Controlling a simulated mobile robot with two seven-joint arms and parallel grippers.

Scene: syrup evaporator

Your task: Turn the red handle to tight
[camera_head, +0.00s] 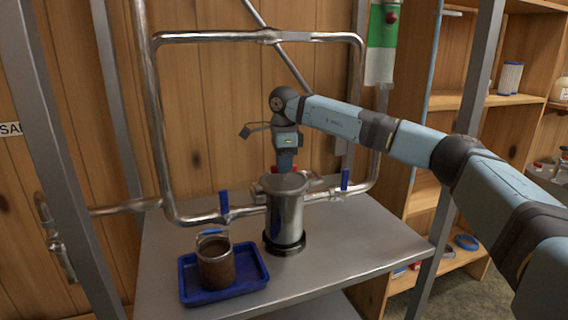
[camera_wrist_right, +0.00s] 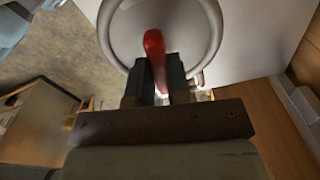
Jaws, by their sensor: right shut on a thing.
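The red handle (camera_wrist_right: 154,52) shows in the right wrist view between the two dark fingers of my right gripper (camera_wrist_right: 157,72), which is shut on it. In the head view my right gripper (camera_head: 286,160) points down behind the metal canister (camera_head: 286,212). Only a small bit of the red handle (camera_head: 277,169) shows there, near the canister's top; the rest is hidden by the gripper and the canister. How far the handle is turned cannot be told. My left gripper is not in view.
Two blue valve handles (camera_head: 224,202) (camera_head: 345,178) stand on the pipe (camera_head: 255,37) behind the canister. The table's right side is clear. Metal posts frame it.

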